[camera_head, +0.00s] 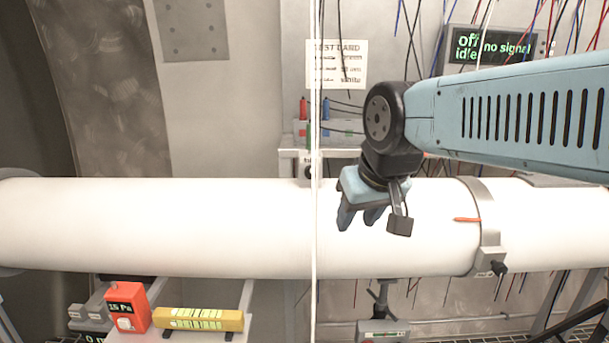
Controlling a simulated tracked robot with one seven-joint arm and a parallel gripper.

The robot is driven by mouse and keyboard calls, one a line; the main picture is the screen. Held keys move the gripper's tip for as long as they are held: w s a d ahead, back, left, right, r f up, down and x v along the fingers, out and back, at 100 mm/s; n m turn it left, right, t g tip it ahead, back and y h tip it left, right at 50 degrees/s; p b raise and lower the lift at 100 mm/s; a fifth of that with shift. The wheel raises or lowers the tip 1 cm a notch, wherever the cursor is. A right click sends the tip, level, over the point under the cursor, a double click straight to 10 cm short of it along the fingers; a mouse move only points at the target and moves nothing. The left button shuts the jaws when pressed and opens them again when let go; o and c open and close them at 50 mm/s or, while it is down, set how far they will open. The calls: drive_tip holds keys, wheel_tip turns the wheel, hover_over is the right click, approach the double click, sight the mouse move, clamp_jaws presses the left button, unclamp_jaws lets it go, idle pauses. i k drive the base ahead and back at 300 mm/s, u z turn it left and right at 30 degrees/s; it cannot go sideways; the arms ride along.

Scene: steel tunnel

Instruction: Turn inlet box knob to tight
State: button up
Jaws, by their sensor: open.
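My gripper (358,218) points down in front of the long white pipe (150,225), right of the picture's middle. A grey box (290,165) stands behind the pipe, left of my gripper, with a small dark round part (308,172) partly hidden by the pipe and a thin vertical line. A black knob (498,268) sits low on the grey clamp band (487,225) at the right, apart from my gripper. No readable label shows which is the inlet box knob.
An orange device (127,306) and a yellow bar (198,319) lie on a shelf below the pipe at left. A grey box (384,331) hangs below it. Wires and a display (490,46) reading "off", "idle", "no signal" are behind.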

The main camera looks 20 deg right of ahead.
sight(308, 169)
drive_tip(key=z, duration=0.9)
drive_tip(key=k, duration=2)
drive_tip(key=u, duration=0.9)
drive_tip(key=i, duration=1)
drive_tip(key=z, duration=0.05)
